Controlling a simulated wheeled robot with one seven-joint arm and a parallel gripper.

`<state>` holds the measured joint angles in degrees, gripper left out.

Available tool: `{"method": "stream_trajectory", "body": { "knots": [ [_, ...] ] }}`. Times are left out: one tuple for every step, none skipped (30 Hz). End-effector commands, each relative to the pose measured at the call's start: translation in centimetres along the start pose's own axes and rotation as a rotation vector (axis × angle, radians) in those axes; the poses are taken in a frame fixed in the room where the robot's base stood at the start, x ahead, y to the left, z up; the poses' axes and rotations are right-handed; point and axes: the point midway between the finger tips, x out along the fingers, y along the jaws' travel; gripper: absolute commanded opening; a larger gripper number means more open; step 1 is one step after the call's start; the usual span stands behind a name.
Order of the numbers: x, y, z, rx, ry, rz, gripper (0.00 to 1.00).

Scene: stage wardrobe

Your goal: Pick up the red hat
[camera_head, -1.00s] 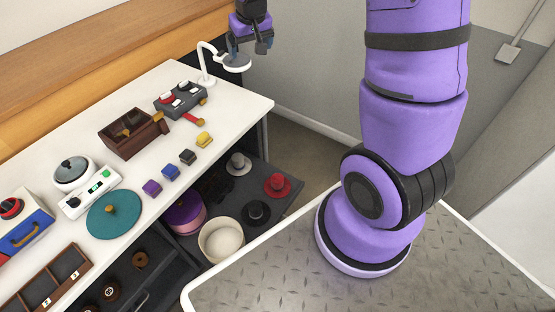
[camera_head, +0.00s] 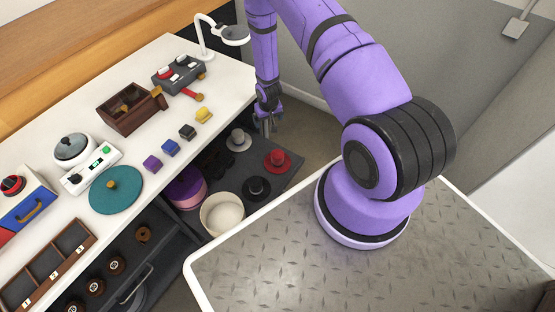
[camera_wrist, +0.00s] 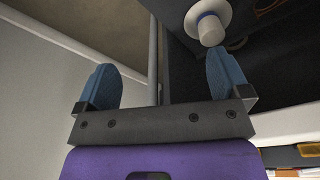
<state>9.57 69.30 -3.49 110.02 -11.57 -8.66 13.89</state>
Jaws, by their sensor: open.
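The red hat (camera_head: 277,160) sits on the dark low shelf beside the white counter, at its right part in the head view. A grey-white hat (camera_head: 238,139) stands to its upper left and a black hat (camera_head: 256,188) to its lower left. My gripper (camera_head: 268,127) is open and empty, and appears above and beyond the hats in the head view. In the wrist view, my gripper (camera_wrist: 165,88) shows two blue fingers spread apart with nothing between them. A pale hat (camera_wrist: 208,25) is near the right finger there. I cannot make out the red hat in the wrist view.
A cream round box (camera_head: 222,214) and a purple round box (camera_head: 186,188) stand left of the hats. The white counter (camera_head: 225,88) holds a lamp (camera_head: 235,35), coloured blocks and other items above the shelf. The grey wall is beyond my arm.

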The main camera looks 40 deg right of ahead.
Motion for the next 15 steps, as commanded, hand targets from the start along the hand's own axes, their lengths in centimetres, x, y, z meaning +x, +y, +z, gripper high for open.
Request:
{"method": "stream_trajectory", "body": {
  "knots": [
    [2.2,0.2,1.5,0.003,-0.014,-0.002,0.94],
    [3.3,0.3,2.3,0.005,-0.019,-0.004,0.94],
    [4.7,0.5,3.1,0.007,-0.022,-0.006,0.94],
    [5.6,0.6,3.8,0.009,-0.026,-0.008,0.94],
    [6.4,0.6,4.4,0.010,-0.029,-0.009,0.94],
    [7.3,0.7,5.1,0.011,-0.032,-0.011,0.94],
    [8.0,0.8,5.7,0.013,-0.035,-0.013,0.94],
    [8.5,0.9,6.0,0.014,-0.035,-0.014,0.94],
    [9.1,0.9,6.5,0.015,-0.037,-0.015,0.94],
    [9.4,1.0,6.8,0.016,-0.039,-0.016,0.94],
    [9.7,1.0,7.1,0.016,-0.040,-0.017,0.94],
    [10.1,1.0,7.3,0.017,-0.041,-0.017,0.94],
    [10.4,1.0,7.5,0.017,-0.042,-0.018,0.94],
    [10.7,1.0,7.6,0.017,-0.042,-0.018,0.94],
    [11.2,1.0,7.6,0.018,-0.041,-0.018,0.94]
  ]
}}
